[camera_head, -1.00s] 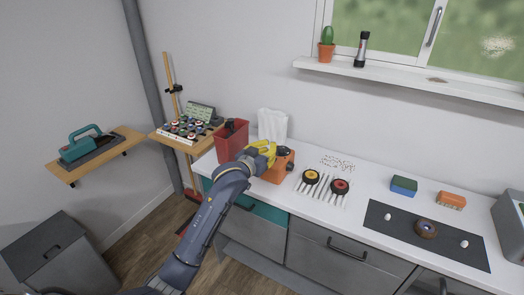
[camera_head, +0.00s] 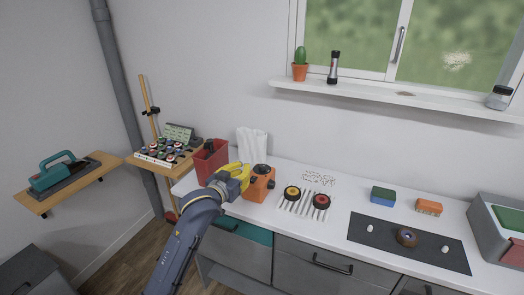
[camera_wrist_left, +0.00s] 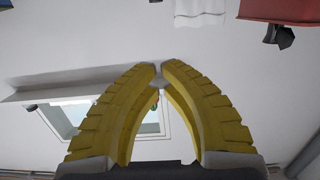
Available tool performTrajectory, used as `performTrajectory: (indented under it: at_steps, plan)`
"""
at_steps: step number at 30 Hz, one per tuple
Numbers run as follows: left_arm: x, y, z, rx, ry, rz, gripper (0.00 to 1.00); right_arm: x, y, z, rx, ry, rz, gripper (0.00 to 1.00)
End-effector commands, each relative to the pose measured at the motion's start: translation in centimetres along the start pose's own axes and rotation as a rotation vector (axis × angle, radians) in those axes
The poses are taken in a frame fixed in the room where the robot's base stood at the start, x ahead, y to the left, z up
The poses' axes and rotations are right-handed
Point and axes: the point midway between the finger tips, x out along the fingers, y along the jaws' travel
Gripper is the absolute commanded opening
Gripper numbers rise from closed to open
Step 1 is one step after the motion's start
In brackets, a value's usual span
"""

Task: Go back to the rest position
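My left gripper (camera_head: 238,172), with yellow ridged fingers, is in the camera head view over the counter's left end. It is beside the orange box (camera_head: 258,186) with dark knobs and just in front of the red bin (camera_head: 210,158). In the left wrist view its two curved fingers (camera_wrist_left: 160,67) meet almost tip to tip, with nothing between them. I cannot tell from the camera head view whether the gripper touches the orange box. My right gripper is in neither view.
The counter (camera_head: 335,218) holds a yellow and a red wheel, white sticks, a dark mat (camera_head: 375,236) and a grey case (camera_head: 492,235) at right. A rack of small parts (camera_head: 165,152) and a wooden shelf (camera_head: 95,176) are at left.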

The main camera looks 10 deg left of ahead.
Motion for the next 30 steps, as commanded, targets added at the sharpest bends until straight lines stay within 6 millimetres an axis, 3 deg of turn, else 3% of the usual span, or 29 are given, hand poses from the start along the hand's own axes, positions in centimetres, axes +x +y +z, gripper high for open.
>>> performTrajectory:
  at_steps: [5, 11, 15, 21, 24, 30]
  plan:
    - [-1.1, 0.2, 2.5, 0.033, -0.042, -0.015, 0.00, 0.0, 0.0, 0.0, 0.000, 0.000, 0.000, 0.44]
    - [-5.9, 0.6, 10.5, 0.163, -0.193, -0.069, 0.00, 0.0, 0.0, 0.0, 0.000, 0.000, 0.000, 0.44]
    - [-10.9, 0.7, 16.4, 0.279, -0.328, -0.110, 0.00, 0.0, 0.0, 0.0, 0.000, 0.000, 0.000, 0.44]
    - [-19.3, 0.5, 23.3, 0.442, -0.529, -0.155, 0.00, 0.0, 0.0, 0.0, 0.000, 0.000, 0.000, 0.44]
    - [-23.6, 0.2, 25.8, 0.518, -0.628, -0.172, 0.00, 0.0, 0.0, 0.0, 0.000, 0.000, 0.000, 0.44]
    - [-29.5, -0.2, 28.3, 0.619, -0.761, -0.188, 0.00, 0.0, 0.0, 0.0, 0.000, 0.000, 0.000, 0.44]
